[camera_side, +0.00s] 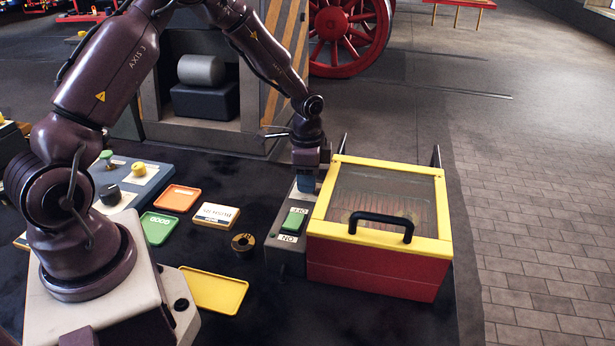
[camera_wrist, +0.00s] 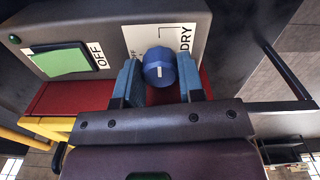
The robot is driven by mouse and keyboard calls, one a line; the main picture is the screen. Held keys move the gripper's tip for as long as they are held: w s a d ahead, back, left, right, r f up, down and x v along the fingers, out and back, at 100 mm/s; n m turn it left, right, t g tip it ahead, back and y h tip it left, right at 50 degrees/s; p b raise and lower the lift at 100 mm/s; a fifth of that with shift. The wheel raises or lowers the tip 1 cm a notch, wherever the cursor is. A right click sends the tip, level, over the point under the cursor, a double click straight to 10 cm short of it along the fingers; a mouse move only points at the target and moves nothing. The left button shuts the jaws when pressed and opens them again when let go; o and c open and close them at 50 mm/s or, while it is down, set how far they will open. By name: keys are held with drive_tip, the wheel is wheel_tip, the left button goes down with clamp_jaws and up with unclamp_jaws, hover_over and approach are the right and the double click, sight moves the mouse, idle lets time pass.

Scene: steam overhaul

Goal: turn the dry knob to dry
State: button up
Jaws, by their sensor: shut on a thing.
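The dry knob (camera_wrist: 159,68) is blue with a short white mark, on a grey control box (camera_side: 285,257). In the wrist view a label patch behind it reads DRY (camera_wrist: 186,40) to its right, with a fainter, partly hidden label to its left. My gripper (camera_wrist: 160,82) has its two blue fingers on either side of the knob and is shut on it. In the side view my gripper (camera_side: 305,184) points down at the back end of the control box, and it hides the knob. I cannot tell exactly which label the mark points to.
A green switch (camera_side: 295,218) with OFF and ON labels sits on the same control box. Right beside it stands a red and yellow box (camera_side: 375,270) with a clear lid and black handle (camera_side: 381,219).

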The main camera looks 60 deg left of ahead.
drive_tip(key=o, duration=0.6)
drive_tip(key=shift+o, duration=0.2)
drive_tip(key=shift+r, duration=0.1)
wheel_tip(320, 180, up, 13)
idle(0.4)
